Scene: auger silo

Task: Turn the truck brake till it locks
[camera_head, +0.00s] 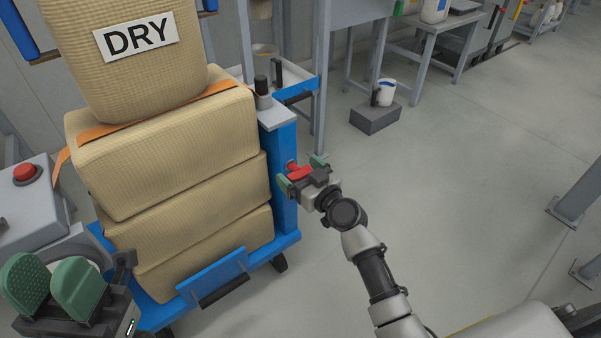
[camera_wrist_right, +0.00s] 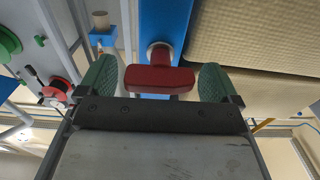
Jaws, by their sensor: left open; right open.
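The truck brake is a red handle (camera_head: 299,173) on the side of the blue truck's post (camera_head: 286,150). In the right wrist view the red handle (camera_wrist_right: 158,78) lies crosswise on a round grey mount against the blue post (camera_wrist_right: 165,25). My right gripper (camera_head: 301,174) is open, its green fingers on either side of the handle. In the right wrist view the fingers of my right gripper (camera_wrist_right: 157,82) stand apart from the handle's ends, with small gaps. My left gripper (camera_head: 50,287) is open and empty at the lower left, in front of the truck.
The truck carries stacked tan sacks (camera_head: 190,150), the top one labelled DRY, with an orange strap (camera_head: 160,115). A grey box with a red button (camera_head: 27,173) stands at left. A grey block (camera_head: 375,117) sits on the floor behind. The floor at right is mostly clear.

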